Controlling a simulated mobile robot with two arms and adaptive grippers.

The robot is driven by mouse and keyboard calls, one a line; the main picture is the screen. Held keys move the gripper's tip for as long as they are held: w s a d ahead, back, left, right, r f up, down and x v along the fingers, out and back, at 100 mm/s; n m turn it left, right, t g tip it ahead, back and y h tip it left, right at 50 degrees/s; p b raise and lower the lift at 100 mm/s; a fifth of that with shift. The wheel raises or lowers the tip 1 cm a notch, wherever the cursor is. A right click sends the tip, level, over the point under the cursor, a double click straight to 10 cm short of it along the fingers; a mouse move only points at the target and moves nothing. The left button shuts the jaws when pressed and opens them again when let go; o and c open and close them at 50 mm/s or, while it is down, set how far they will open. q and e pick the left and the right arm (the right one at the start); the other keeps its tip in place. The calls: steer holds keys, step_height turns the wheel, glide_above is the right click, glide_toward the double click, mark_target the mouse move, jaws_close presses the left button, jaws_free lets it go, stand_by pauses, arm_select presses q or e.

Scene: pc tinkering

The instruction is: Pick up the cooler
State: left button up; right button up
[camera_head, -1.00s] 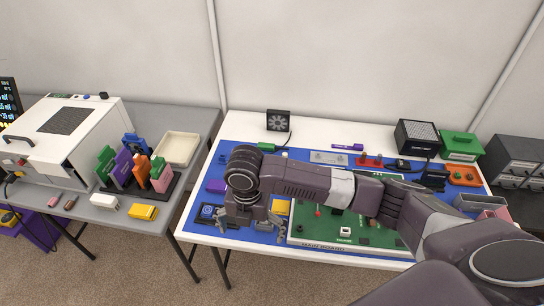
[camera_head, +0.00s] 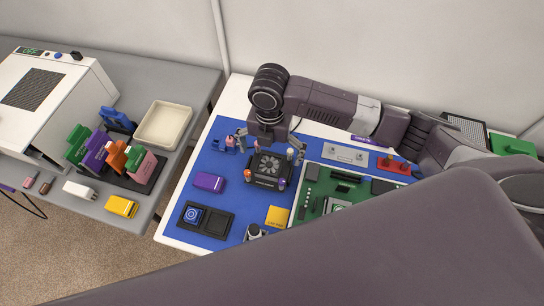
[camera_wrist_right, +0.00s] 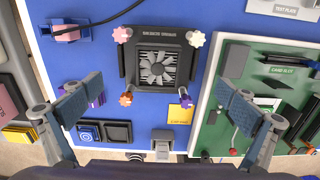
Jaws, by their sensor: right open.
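The cooler (camera_head: 271,166) is a black block with a grey fan on top. It sits in a dark holder with several coloured knobs at its corners, on the blue mat. It also shows in the right wrist view (camera_wrist_right: 158,66), near the top middle, with its holder around it. My right gripper (camera_head: 269,150) is above the cooler, pointing down. Its fingers are spread wide and empty; in the right wrist view they (camera_wrist_right: 160,104) stand left and right, below the cooler in the picture. My left gripper is not in view.
The green main board (camera_head: 312,203) lies right of the cooler. A purple block (camera_head: 209,182), a black tray (camera_head: 218,223) and a yellow pad (camera_head: 278,216) lie nearby on the mat. A grey table (camera_head: 190,84) on the left holds a cream tray (camera_head: 164,124).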

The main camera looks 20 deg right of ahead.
mark_target(269, 164)
steer(key=shift+s+f, duration=0.15)
steer(key=shift+f, duration=0.4)
steer(key=shift+a+f, duration=0.15)
steer(key=shift+f, duration=0.2)
step_height(269, 164, down, 4)
steer(key=shift+r+p, duration=0.15)
steer(key=shift+p, duration=0.55)
steer(key=shift+w+f, duration=0.2)
steer(key=shift+f, duration=0.35)
steer(key=c, duration=1)
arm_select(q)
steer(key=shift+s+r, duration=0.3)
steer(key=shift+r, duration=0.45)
arm_select(e)
steer(key=c, duration=1.4)
steer(key=shift+r, duration=0.1)
